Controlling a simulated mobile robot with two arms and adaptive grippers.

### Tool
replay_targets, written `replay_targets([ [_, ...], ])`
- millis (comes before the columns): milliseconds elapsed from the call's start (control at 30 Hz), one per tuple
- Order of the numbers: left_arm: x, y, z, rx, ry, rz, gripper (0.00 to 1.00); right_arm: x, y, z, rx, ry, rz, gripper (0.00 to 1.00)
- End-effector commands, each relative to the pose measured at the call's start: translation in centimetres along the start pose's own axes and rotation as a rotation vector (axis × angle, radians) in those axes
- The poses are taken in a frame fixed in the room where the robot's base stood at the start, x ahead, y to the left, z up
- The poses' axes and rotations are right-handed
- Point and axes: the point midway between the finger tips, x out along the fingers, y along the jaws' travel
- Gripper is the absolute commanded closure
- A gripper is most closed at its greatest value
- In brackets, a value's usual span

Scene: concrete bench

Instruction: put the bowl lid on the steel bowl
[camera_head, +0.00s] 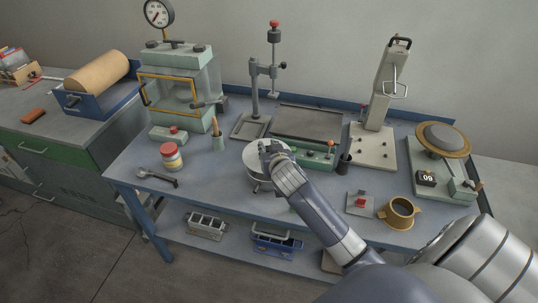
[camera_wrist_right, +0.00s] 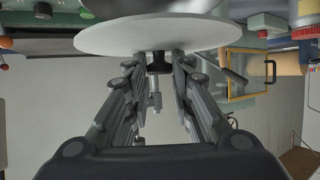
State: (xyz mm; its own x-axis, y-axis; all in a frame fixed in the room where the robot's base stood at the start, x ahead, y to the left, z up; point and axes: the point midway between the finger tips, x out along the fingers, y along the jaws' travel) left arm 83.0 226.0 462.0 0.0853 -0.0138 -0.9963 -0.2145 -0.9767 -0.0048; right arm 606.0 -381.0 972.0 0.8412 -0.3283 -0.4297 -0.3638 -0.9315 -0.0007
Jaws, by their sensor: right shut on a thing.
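The bowl lid (camera_head: 254,158) is a pale round disc near the front middle of the bench; it also shows edge-on in the wrist view (camera_wrist_right: 110,38). My right gripper (camera_head: 268,152) is over the lid. In the wrist view, its fingers (camera_wrist_right: 159,62) are shut on the lid's dark knob. The steel bowl (camera_head: 258,186) shows only in part below the lid, mostly hidden by the lid and my arm. A grey rounded shape beyond the lid in the wrist view looks like the bowl. I cannot tell whether lid and bowl touch. My left gripper is out of view.
A brown cup (camera_head: 400,212) and red-button box (camera_head: 360,202) stand to the right. The bench's front edge is close.

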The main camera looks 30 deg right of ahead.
Motion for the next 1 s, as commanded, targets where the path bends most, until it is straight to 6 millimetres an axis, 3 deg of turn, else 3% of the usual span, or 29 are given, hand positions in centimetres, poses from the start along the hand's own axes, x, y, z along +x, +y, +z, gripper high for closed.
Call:
replay_targets([
  [333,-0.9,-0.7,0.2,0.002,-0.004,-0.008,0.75,1.7,0.1,2.9,0.0,0.0,-0.001,1.0],
  [900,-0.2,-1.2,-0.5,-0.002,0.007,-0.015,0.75,2.1,0.1,4.0,0.0,0.001,-0.001,1.0],
  [933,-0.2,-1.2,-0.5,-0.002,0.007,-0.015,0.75,2.1,0.1,4.0,0.0,0.001,-0.001,0.76],
  [1000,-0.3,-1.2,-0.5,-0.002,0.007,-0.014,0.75,2.1,0.1,3.9,-0.001,0.0,-0.001,0.6],
])
